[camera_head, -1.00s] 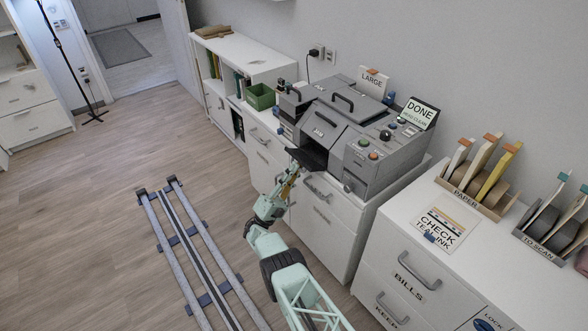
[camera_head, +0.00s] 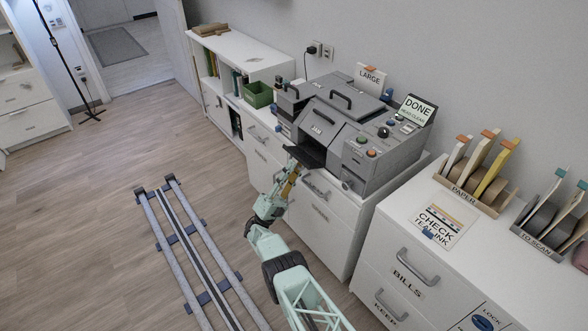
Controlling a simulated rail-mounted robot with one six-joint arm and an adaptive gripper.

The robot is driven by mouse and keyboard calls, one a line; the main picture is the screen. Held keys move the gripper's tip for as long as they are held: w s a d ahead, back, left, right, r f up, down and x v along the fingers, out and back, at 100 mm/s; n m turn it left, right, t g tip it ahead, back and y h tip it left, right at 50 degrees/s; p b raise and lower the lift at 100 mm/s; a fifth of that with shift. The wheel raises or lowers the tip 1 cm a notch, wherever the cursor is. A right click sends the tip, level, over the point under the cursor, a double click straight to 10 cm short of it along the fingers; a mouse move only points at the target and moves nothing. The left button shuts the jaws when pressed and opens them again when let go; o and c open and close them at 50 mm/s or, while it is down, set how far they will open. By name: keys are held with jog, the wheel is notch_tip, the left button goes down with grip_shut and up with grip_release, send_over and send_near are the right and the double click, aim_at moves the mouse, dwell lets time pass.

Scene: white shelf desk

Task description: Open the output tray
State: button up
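The grey machine (camera_head: 352,128) stands on the white desk against the wall. Its dark output tray (camera_head: 306,157) sticks out at the front left, low and beneath the front panel with a handle. My gripper (camera_head: 291,176) is just below and in front of the tray, at the desk's front face. It is small in this view, and its fingers cannot be made out clearly. I cannot tell whether it touches the tray.
A "DONE" sign (camera_head: 417,109) and a "LARGE" card (camera_head: 370,78) stand by the machine. A green box (camera_head: 259,95) is to its left. A paper rack (camera_head: 472,192) and a "CHECK" card (camera_head: 440,222) are on the right cabinet. The floor at left is open around the rails (camera_head: 190,250).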

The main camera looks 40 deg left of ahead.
jog(key=shift+w+a+r, duration=0.1)
jog(key=shift+a+r, duration=0.1)
jog(key=shift+a, duration=0.05)
dwell(0.4)
jog(key=shift+a+r+g, duration=0.15)
jog(key=shift+r+g, duration=0.2)
jog(key=shift+g, duration=0.35)
